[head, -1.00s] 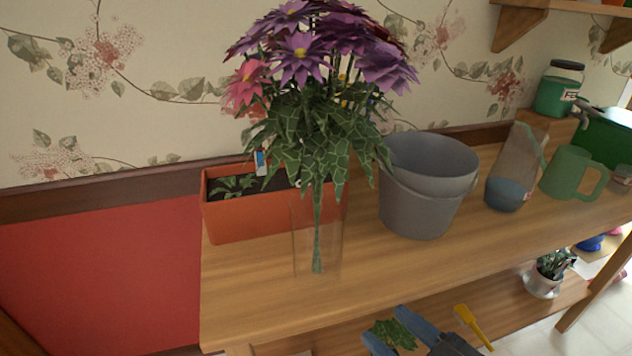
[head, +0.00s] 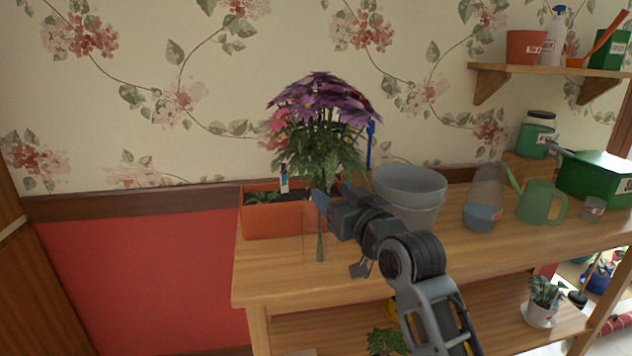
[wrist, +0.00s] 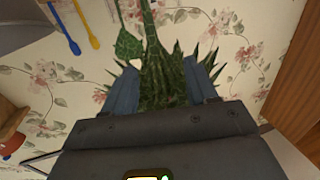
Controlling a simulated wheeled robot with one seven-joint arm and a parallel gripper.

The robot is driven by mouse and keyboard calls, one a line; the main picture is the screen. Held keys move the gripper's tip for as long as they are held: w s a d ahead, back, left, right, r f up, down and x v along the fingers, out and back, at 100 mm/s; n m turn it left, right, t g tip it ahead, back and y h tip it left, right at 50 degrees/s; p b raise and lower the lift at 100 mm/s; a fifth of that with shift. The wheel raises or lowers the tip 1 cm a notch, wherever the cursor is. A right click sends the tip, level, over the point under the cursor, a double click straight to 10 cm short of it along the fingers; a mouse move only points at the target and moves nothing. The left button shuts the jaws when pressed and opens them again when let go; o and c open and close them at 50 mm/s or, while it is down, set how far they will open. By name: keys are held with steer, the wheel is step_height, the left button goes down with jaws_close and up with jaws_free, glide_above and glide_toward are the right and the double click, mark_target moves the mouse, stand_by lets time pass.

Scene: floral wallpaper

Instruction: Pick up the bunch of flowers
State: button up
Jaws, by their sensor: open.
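The bunch of flowers (head: 322,104), purple and pink blooms over green leaves, stands upright in a clear glass vase (head: 310,250) on the wooden bench. My gripper (head: 325,208) reaches in from the right at the stems, just below the leaves, and hides part of them. In the wrist view, the blue fingers of my gripper (wrist: 162,82) are spread, with green stems and leaves of the bunch (wrist: 152,45) between them. They do not look closed on the stems. The blooms are out of the wrist view.
An orange planter (head: 270,220) stands behind the vase. A grey bucket (head: 410,190) is close on the right, behind my arm. The wallpapered wall is behind.

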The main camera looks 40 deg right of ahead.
mark_target(323, 181)
steer(key=x, duration=0.2)
steer(key=shift+w+d+r, duration=0.1)
steer(key=shift+w, duration=0.15)
steer(key=shift+d+p+x, duration=0.15)
steer(key=shift+p+x, duration=0.2)
steer(key=shift+x, duration=0.95)
steer(key=shift+d+p+x, duration=0.2)
steer(key=shift+p+x, duration=0.15)
steer(key=shift+x, duration=0.95)
steer(key=shift+s, duration=0.1)
steer(key=shift+c, duration=0.4)
jaws_close()
